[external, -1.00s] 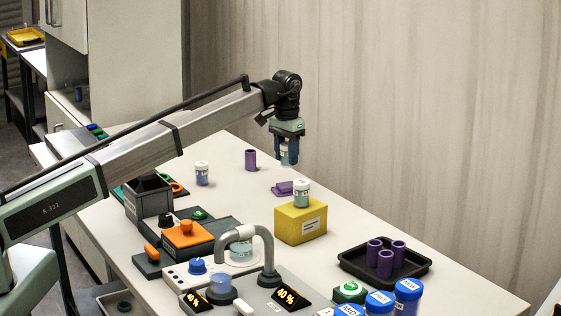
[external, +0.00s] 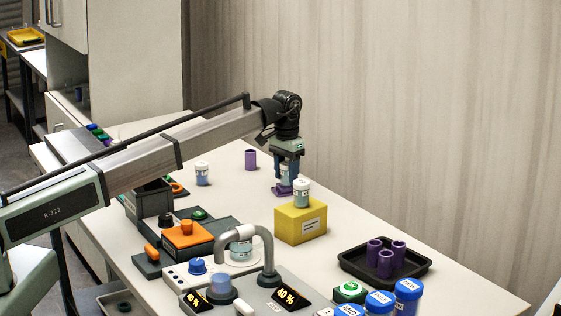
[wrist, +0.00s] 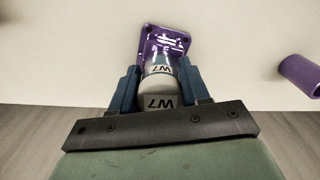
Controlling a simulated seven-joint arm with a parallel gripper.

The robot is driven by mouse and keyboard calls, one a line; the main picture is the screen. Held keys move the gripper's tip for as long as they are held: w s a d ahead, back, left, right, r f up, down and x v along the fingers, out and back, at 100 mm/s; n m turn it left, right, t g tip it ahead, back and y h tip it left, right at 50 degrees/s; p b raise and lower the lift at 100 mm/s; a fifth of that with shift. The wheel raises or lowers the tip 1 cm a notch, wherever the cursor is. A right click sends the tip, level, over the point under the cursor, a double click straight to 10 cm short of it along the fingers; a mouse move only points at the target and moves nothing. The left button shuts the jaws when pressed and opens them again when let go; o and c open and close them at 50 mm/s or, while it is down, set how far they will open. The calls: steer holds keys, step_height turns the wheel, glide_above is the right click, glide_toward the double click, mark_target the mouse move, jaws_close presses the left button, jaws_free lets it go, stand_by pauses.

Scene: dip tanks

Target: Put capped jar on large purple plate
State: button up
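A jar with a pale cap and a label reading W7 (wrist: 158,85) is between the fingers of my gripper (external: 286,182). The blue fingers (wrist: 155,80) press on both sides of it. The purple plate (external: 281,191) lies on the table right below the gripper. In the wrist view the plate (wrist: 178,38) shows just beyond the jar's lower end. The jar is over or at the plate; I cannot tell whether its base touches it.
A yellow block (external: 300,225) with another white-capped jar (external: 302,192) stands close in front of the gripper. A third jar (external: 202,174) and a purple cylinder (external: 250,159) stand to the left. A black tray (external: 350,265) holds purple cylinders at the right.

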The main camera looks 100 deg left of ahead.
mark_target(286, 163)
steer(key=o, duration=0.4)
steer(key=shift+r, duration=0.1)
step_height(286, 163, up, 12)
steer(key=shift+r, duration=0.1)
stand_by(0.5)
stand_by(0.4)
